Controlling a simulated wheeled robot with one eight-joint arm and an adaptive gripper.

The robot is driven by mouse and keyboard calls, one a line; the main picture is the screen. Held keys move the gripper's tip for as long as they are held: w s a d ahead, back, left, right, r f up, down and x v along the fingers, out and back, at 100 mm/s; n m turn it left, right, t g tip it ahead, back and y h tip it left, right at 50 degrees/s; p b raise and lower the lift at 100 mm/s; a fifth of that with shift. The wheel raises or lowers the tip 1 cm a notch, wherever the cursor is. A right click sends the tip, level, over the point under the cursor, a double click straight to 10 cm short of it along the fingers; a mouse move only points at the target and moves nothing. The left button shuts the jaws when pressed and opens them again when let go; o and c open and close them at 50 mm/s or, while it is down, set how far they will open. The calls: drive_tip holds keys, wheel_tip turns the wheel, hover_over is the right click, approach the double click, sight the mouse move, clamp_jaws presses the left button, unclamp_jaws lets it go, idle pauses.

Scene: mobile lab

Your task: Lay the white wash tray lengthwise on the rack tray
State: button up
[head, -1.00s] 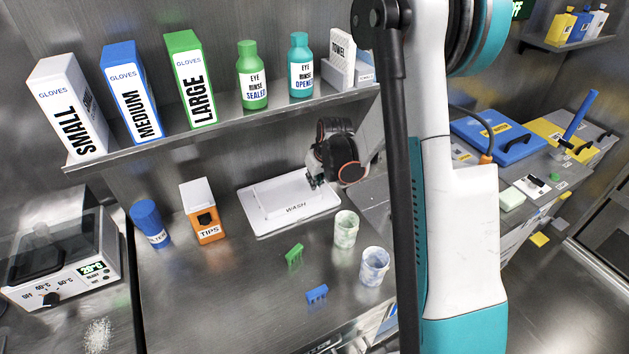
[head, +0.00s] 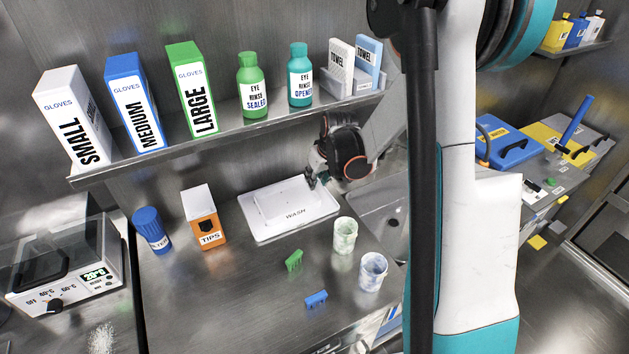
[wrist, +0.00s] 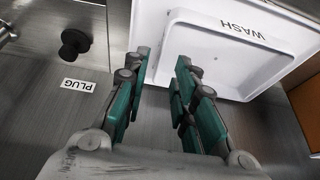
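The white wash tray (head: 258,233), marked WASH, lies flat on the steel counter under the shelf, with a smaller rectangle visible inside its rim. In the wrist view the wash tray (wrist: 150,25) lies ahead of the fingers, its lettering upside down. My gripper (head: 312,180) is at the tray's back right corner. In the wrist view my gripper (wrist: 162,68) is open, its teal-padded fingers apart and overlapping the tray's near edge. I see nothing held, and cannot tell whether the fingers touch the rim. I cannot make out a rack tray.
An orange TIPS box (head: 208,232) and blue filter bottle (head: 151,230) stand left of the tray. Two cups (head: 344,236) and small green (head: 294,261) and blue (head: 316,299) pieces are in front. A sink (head: 385,212) is at right. A loaded shelf (head: 225,137) overhangs the counter.

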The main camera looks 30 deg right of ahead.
drive_tip(key=p+v, duration=0.1)
drive_tip(key=v, duration=0.5)
drive_tip(key=shift+r+p, duration=0.3)
drive_tip(key=shift+p, duration=0.05)
drive_tip(key=shift+s, duration=0.15)
